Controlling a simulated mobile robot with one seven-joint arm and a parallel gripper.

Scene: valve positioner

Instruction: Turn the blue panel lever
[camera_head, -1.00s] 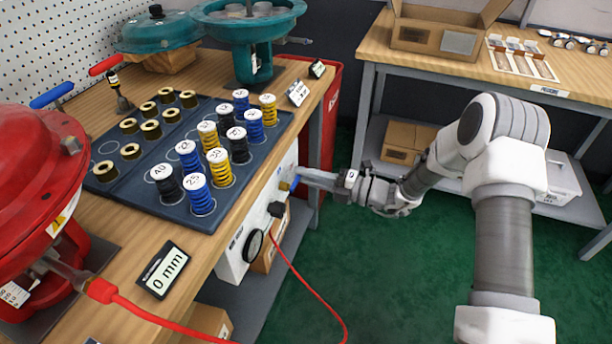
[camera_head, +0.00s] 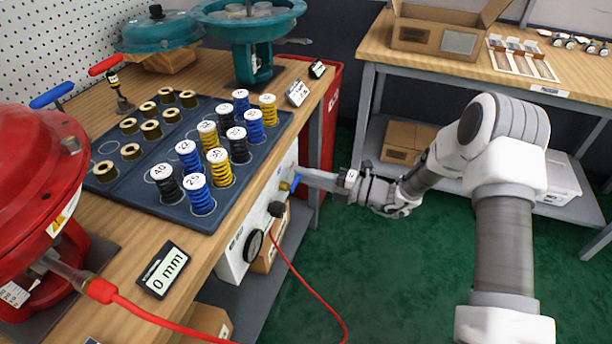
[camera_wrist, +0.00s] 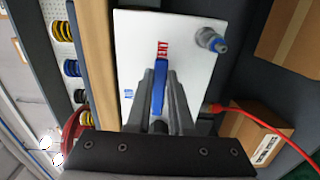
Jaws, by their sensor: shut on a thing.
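The blue panel lever (camera_wrist: 158,88) shows in the wrist view, standing out from a white panel (camera_wrist: 185,55) between red "VENT" lettering and blue lettering. My gripper (camera_wrist: 158,78) is shut on the lever, one finger on each side of it. In the head view my gripper (camera_head: 300,178) reaches from the right to the white panel (camera_head: 236,250) on the front of the bench. There a small blue bit of the lever (camera_head: 295,183) shows at the fingertips. The rest of the lever is hidden by the fingers in that view.
A red valve actuator (camera_head: 35,200) and a "0 mm" display (camera_head: 163,270) stand at left.

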